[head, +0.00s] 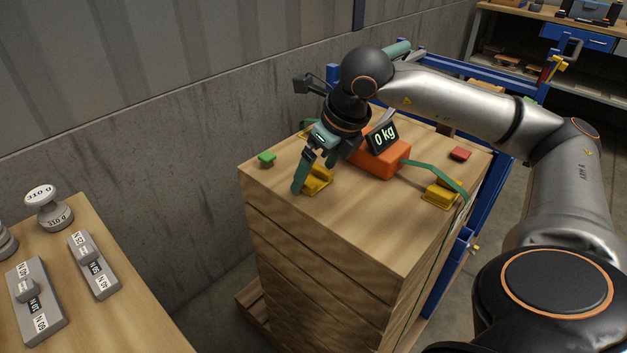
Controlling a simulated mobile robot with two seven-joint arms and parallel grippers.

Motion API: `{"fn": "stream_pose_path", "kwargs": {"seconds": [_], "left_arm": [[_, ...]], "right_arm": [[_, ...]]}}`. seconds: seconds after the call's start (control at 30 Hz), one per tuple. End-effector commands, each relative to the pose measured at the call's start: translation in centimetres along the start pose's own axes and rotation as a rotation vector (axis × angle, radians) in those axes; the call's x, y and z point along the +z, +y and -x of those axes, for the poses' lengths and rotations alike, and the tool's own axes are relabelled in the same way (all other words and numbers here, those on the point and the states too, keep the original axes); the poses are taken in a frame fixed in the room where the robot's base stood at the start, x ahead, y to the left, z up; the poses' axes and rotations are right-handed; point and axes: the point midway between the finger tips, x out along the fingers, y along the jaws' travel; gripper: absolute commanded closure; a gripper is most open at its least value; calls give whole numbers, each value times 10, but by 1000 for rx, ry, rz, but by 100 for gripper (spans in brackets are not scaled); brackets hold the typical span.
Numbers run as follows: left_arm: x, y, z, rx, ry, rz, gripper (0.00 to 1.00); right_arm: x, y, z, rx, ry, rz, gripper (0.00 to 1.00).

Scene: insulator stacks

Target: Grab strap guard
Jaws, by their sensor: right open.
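A yellow strap guard (319,182) sits on top of the wooden stack (371,237), near its left front edge. My right gripper (312,175) reaches down over this guard with its jaws open. A bit of yellow also shows at the back left, mostly hidden by my gripper. My left gripper is not in view.
An orange box (384,160) with a "0 kg" display (383,136) stands on the stack. A green block (266,158) and a red block (460,154) lie near its edges. A blue frame (486,200) stands behind. A table with grey weights (93,265) is at left.

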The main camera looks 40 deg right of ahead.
Motion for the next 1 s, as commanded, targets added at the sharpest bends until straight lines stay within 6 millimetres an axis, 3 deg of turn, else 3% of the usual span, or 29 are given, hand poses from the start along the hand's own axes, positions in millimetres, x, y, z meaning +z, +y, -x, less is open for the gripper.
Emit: {"fn": "stream_pose_path", "kwargs": {"seconds": [0.3,0.9,1.0], "left_arm": [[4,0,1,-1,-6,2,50],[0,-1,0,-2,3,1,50],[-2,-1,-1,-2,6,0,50]], "right_arm": [[0,0,-5,0,0,0,2],[0,0,-4,0,0,1,70],[0,0,-4,0,0,1,76]]}}
